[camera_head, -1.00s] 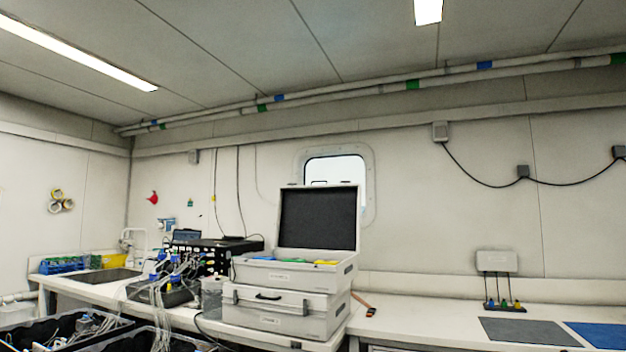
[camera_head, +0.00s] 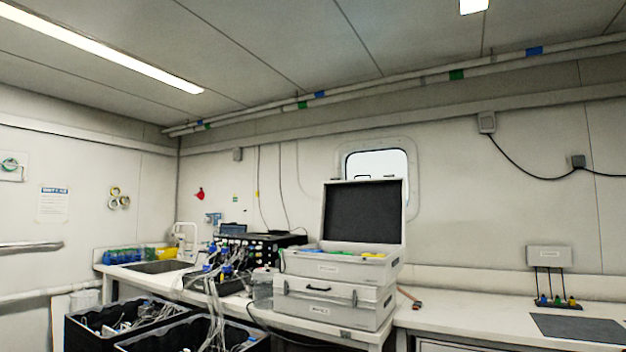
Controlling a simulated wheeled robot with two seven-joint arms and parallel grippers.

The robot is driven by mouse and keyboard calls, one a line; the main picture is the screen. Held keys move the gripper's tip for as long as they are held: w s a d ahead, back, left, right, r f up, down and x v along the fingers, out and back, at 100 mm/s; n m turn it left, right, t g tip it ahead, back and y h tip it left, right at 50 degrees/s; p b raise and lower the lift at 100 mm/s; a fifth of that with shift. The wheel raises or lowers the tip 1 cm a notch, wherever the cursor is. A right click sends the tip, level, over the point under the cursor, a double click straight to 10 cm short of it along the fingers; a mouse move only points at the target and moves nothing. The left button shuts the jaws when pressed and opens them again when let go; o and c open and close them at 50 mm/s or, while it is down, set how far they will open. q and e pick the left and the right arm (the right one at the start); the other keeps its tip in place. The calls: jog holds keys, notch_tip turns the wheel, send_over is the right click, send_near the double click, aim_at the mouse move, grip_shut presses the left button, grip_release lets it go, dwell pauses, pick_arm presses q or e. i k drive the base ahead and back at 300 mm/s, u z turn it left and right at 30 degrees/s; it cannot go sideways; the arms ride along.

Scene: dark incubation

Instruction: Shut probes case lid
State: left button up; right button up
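The probes case appears to be the open light grey case (camera_head: 335,267) on top of a second, shut case (camera_head: 334,304) on the bench; I cannot read its label. Its lid (camera_head: 364,217) stands upright at the back, with dark foam lining facing me. Blue, green and yellow items show along the top of its lower half. Neither of my grippers is in view.
Black bins (camera_head: 92,332) with cables stand on the floor at the lower left. Cabled black equipment (camera_head: 262,243) stands left of the cases. The bench right of the cases (camera_head: 465,309) is mostly clear, with a dark mat (camera_head: 580,328).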

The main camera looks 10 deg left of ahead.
aim_at(370, 213)
jog(key=u, duration=0.5)
jog(key=i, duration=0.9)
jog(key=z, duration=0.4)
jog(key=i, duration=0.75)
jog(key=z, duration=0.7)
